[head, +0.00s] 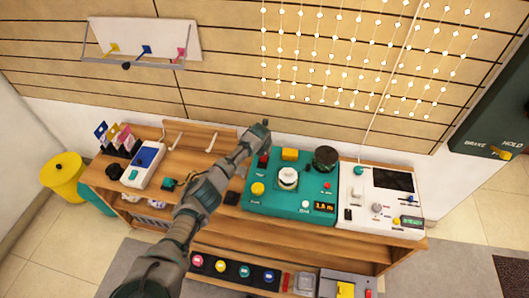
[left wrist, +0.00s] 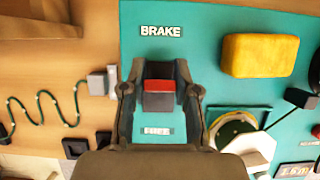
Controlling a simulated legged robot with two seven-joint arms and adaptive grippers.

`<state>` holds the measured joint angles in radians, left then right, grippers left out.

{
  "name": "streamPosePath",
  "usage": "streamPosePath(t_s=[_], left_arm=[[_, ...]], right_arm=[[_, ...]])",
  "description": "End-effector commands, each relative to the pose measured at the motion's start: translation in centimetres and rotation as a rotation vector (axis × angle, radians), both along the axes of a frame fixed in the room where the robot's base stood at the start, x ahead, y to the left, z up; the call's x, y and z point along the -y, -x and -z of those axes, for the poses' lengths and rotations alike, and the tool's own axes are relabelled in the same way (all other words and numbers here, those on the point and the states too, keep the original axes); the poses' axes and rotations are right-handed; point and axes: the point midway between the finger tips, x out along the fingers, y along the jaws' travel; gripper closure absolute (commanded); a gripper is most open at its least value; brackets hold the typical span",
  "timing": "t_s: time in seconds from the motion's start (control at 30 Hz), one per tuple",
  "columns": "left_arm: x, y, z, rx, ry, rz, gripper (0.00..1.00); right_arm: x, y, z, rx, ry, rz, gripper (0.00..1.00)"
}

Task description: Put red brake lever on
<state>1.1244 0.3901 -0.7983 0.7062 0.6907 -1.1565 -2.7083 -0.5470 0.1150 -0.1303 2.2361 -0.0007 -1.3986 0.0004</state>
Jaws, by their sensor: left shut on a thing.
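The red brake lever (left wrist: 158,95) shows in the left wrist view as a red block in a dark slot on the teal panel (left wrist: 210,85). The word BRAKE (left wrist: 161,31) stands above it and FREE (left wrist: 157,131) below it; the lever lies between the two words. My left gripper (left wrist: 158,88) has a finger on each side of the lever and is shut on it. In the head view my left gripper (head: 258,132) reaches the back left corner of the teal console (head: 250,208), where the red lever (head: 263,161) shows beside it. My right gripper is not in view.
The teal console has yellow blocks, a white knob (head: 288,177), a black round part (head: 326,157) and a small display. A white console (head: 375,220) stands right of it on the wooden bench (head: 350,247). A dark wall panel marked BRAKE and HOLD (head: 495,143) is far right.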

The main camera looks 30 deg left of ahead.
Motion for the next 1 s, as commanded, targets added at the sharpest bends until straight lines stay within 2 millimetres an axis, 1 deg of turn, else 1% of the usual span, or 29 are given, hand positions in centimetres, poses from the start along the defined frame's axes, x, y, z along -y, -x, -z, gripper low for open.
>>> streamPosePath(t_s=[0.03, 0.07, 0.1, 0.2, 0.5, 0.57, 0.67, 0.83, 1.0], left_arm=[[-0.1, -0.3, -0.5, 0.013, -0.001, 0.0, 1.0], [-0.1, -0.3, -0.5, 0.013, -0.001, 0.0, 1.0], [-0.1, -0.3, -0.5, 0.013, -0.001, 0.0, 0.68], [-0.1, -0.3, -0.5, 0.012, -0.001, 0.0, 0.44], [0.0, -0.1, -0.2, 0.005, 0.0, 0.0, 0.44], [0.0, 0.0, -0.4, 0.005, 0.0, 0.0, 0.44], [0.0, 0.2, -1.1, 0.006, 0.001, 0.0, 0.44], [0.2, 1.2, -3.6, 0.009, -0.001, 0.003, 0.44], [0.6, 2.6, -7.1, 0.008, 0.0, 0.003, 0.44]], right_arm=[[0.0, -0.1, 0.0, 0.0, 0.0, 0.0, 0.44], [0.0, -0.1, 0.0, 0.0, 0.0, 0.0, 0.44], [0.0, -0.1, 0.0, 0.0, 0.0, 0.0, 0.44], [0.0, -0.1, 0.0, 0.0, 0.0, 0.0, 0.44], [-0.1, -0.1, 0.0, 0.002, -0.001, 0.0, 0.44], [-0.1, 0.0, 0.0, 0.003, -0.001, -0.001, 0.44], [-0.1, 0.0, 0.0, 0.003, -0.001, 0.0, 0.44], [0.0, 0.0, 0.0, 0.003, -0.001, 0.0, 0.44], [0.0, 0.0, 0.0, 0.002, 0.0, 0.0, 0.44]])
